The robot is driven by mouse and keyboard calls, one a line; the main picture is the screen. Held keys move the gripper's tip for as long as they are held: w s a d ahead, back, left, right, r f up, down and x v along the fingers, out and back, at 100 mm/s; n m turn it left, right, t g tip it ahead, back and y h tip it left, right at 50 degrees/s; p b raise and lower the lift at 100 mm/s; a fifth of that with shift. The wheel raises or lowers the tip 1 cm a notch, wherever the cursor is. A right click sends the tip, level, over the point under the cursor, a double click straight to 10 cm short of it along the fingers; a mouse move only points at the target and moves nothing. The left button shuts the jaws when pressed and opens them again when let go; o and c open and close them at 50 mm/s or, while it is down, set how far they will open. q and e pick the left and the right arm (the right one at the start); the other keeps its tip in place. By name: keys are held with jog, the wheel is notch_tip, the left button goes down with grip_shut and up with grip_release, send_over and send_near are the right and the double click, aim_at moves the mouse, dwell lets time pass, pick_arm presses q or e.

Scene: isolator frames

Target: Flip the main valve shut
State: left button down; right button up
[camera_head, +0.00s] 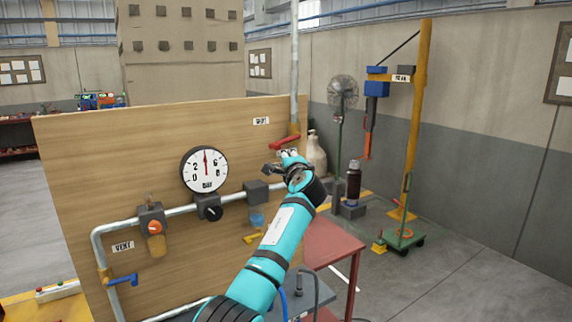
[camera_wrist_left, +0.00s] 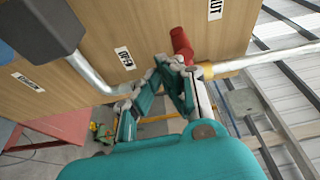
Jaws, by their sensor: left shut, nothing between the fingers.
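The main valve's red lever (camera_head: 285,142) sits at the upper right of the wooden board, at the foot of a vertical grey pipe. The lever lies across the pipe, its free end to the left. In the left wrist view the lever (camera_wrist_left: 181,44) stands crosswise to the pipe, just beyond the fingertips. My left gripper (camera_head: 273,170) is shut and empty, slightly below the lever. In the left wrist view my left gripper (camera_wrist_left: 170,64) has its tips close to the lever's base; I cannot tell whether they touch. My right gripper is not in view.
A white label (camera_head: 261,121) is left of the lever, hard to read. A pressure gauge (camera_head: 204,169), a dark box (camera_head: 256,191) and a blue-handled valve (camera_head: 122,280) are on the board (camera_head: 80,160). A red table (camera_head: 332,243) stands right of my arm.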

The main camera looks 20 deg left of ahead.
pick_arm(q)
jog(key=shift+s+a+r, duration=0.1)
jog(key=shift+s+r, duration=0.05)
jog(key=shift+r, duration=0.4)
jog(key=shift+s+a+r, duration=0.1)
jog(key=shift+s+r, duration=0.05)
jog(key=shift+r, duration=0.65)
jog(key=shift+f, duration=0.1)
